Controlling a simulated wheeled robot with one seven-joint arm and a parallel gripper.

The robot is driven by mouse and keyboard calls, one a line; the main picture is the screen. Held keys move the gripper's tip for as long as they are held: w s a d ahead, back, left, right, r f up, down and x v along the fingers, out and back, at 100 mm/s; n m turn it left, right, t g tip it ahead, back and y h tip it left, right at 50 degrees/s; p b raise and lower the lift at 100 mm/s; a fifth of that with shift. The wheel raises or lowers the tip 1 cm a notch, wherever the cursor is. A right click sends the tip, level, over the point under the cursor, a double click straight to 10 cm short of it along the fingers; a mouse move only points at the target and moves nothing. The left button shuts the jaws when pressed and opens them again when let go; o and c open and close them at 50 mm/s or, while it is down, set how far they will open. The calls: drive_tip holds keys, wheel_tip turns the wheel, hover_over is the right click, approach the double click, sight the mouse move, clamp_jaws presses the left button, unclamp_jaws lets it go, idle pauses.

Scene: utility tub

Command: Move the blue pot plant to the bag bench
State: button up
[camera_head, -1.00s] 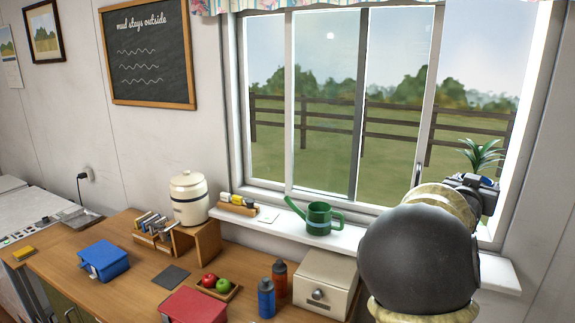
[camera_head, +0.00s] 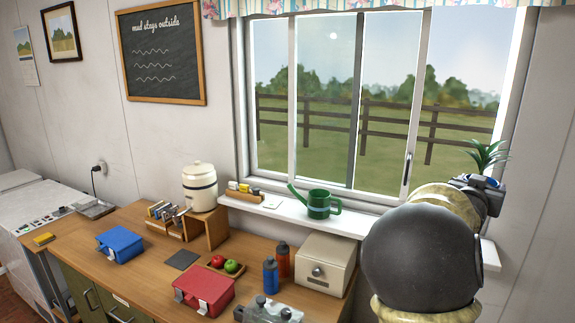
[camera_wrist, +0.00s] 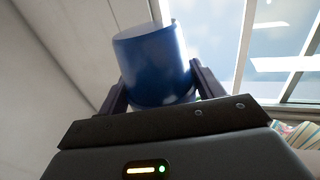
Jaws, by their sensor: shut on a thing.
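My gripper (camera_wrist: 155,92) is shut on the blue pot (camera_wrist: 152,62), with one dark finger on each side of it in the wrist view. The pot's smooth blue side faces the wrist camera, and the leaves are mostly out of sight there. In the head view the green spiky leaves (camera_head: 486,154) stick up above my gripper (camera_head: 478,186) at the right, in front of the window's right frame. The pot is almost wholly hidden there by my arm. I cannot see the bag bench in these frames.
The white windowsill (camera_head: 270,212) holds a green watering can (camera_head: 318,205). The wooden counter (camera_head: 150,285) below holds a cream bin (camera_head: 325,262), two bottles (camera_head: 270,275), a red lunchbox (camera_head: 203,290), a blue lunchbox (camera_head: 120,244) and a cream crock (camera_head: 200,187). Bare wall lies right of the window.

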drive_tip(key=shift+a+f, duration=0.2)
drive_tip(key=shift+a, duration=0.05)
drive_tip(key=w+a+f+n+t+y, duration=0.1)
drive_tip(key=w+a+f, duration=0.2)
drive_tip(key=a+f, duration=0.35)
drive_tip(key=w+a+f+n+t+y+b, duration=0.1)
drive_tip(key=w+a+f+y, duration=0.2)
drive_tip(key=f, duration=0.7)
drive_tip(key=w+a+f+n+t, duration=0.1)
drive_tip(key=w+a+f, duration=0.2)
drive_tip(key=a+f, duration=0.45)
drive_tip(key=s+a+f+n+y, duration=0.2)
drive_tip(key=s+a+f+y, duration=0.1)
drive_tip(key=f, duration=0.7)
drive_tip(key=s+a+f+n+t+y, duration=0.1)
drive_tip(key=s+a+f, duration=0.3)
drive_tip(key=f, duration=0.6)
drive_tip(key=s+a+f+n+t+y+b, duration=0.1)
drive_tip(key=s+a+f+y, duration=0.3)
drive_tip(key=f, duration=0.6)
drive_tip(key=shift+s+a+n+y, duration=0.25)
drive_tip(key=shift+a+n, duration=0.25)
drive_tip(key=shift+n, duration=0.4)
drive_tip(key=s, duration=0.1)
drive_tip(key=s+r, duration=0.1)
drive_tip(key=s, duration=0.1)
drive_tip(key=s+r, duration=0.1)
drive_tip(key=shift+s+r, duration=0.1)
drive_tip(key=shift+s, duration=0.05)
